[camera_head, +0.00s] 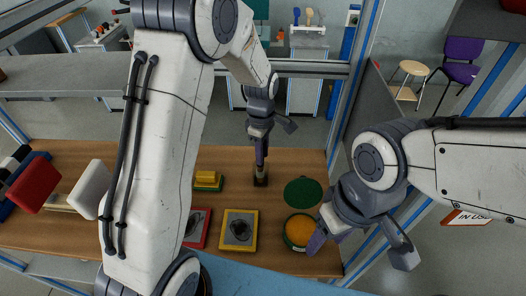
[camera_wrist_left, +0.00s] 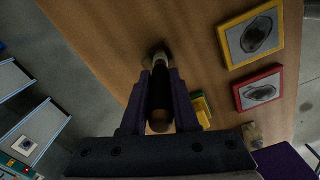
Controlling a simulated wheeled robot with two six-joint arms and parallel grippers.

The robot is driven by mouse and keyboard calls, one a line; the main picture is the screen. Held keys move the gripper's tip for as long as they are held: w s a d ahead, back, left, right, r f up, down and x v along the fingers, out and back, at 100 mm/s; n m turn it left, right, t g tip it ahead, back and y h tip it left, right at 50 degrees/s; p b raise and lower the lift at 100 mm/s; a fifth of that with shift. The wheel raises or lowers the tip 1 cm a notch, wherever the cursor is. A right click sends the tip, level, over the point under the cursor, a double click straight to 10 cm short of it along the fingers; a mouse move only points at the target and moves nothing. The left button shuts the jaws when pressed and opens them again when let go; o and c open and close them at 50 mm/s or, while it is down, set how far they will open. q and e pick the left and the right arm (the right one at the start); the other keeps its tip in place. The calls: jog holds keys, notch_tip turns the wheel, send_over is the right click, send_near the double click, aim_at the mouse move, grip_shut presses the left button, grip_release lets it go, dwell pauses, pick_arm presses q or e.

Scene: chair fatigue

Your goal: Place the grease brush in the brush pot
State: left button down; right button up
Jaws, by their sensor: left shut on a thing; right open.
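My left gripper (camera_head: 262,152) points down over the wooden table and is shut on a dark, slim upright thing, likely the grease brush (camera_head: 261,170). In the left wrist view the grease brush (camera_wrist_left: 160,100) lies between the purple fingers, its round end towards the camera. At its far end are a pale band and a dark part (camera_wrist_left: 155,54) at the table. I cannot tell whether that dark part is bristles or the brush pot. My right gripper (camera_head: 320,238) is open, beside a round orange-topped thing with a green rim (camera_head: 299,230).
A dark green disc (camera_head: 303,192) lies right of the brush. A yellow-framed plate (camera_head: 239,231) and a red-framed plate (camera_head: 196,228) lie nearer. A yellow-green block (camera_head: 207,180) is to the left. Bare wood surrounds the brush.

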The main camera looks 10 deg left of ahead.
pick_arm(q)
jog(key=c, duration=0.7)
grip_release()
jog(key=shift+r, duration=0.1)
notch_tip(320, 180, up, 12)
jog(key=shift+a+f+b, duration=0.1)
jog(key=shift+b, duration=0.7)
